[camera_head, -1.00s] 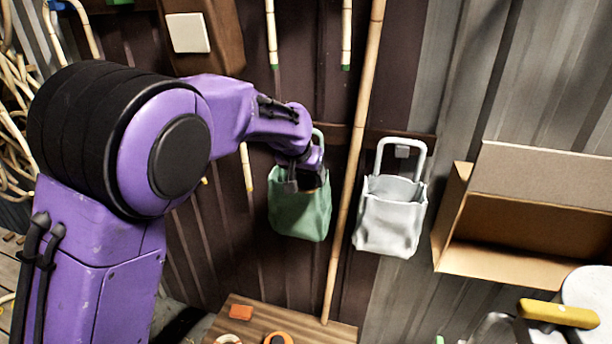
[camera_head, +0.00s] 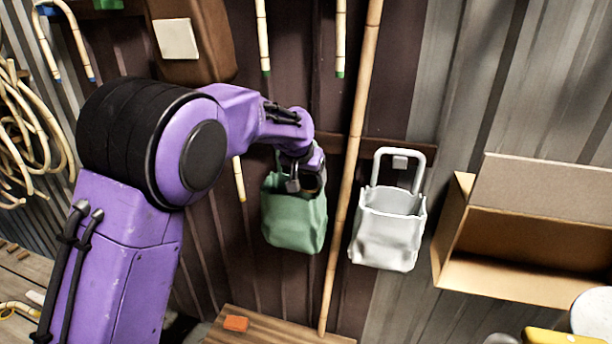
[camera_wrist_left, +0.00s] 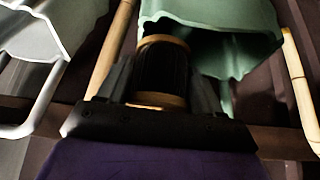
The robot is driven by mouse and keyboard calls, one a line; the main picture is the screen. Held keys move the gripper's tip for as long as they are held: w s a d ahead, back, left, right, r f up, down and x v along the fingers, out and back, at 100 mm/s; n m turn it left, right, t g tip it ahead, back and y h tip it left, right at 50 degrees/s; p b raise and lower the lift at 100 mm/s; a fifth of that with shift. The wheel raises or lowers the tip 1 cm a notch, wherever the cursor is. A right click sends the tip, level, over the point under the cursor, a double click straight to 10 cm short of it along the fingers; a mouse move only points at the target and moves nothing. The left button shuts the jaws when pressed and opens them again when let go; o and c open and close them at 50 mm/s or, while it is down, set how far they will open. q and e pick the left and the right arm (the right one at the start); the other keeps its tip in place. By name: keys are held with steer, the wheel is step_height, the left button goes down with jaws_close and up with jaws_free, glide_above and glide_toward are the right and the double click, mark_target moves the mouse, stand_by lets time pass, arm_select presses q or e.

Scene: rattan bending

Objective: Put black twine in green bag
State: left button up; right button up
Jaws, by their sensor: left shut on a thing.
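The green bag (camera_head: 293,222) hangs on the wall by its handle, its mouth facing up. My left gripper (camera_head: 308,180) is at the bag's mouth, its fingertips pointing down. In the left wrist view, the gripper (camera_wrist_left: 162,65) is shut on the black twine (camera_wrist_left: 162,78), a dark ribbed spool with tan ends. The spool is beside the green bag's rim (camera_wrist_left: 225,42), its far end close to or over the opening; I cannot tell how deep it is. In the head view my gripper mostly hides the twine. My right gripper is not in view.
A light grey bag (camera_head: 388,232) hangs to the right, past an upright rattan pole (camera_head: 346,195). An open cardboard box (camera_head: 525,215) is farther right. A wooden table (camera_head: 270,325) with an orange block (camera_head: 236,323) is below. Rattan coils (camera_head: 25,130) hang at left.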

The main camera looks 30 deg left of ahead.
arm_select(q)
steer(key=o, duration=1.1)
steer(key=shift+s+a, duration=0.1)
steer(key=shift+o, duration=0.2)
steer(key=shift+s+r, duration=0.1)
steer(key=shift+r, duration=0.15)
steer(key=b+v, duration=0.1)
steer(key=v, duration=0.9)
steer(key=shift+b, duration=0.4)
steer(key=shift+s+r, duration=0.1)
steer(key=shift+s, duration=0.05)
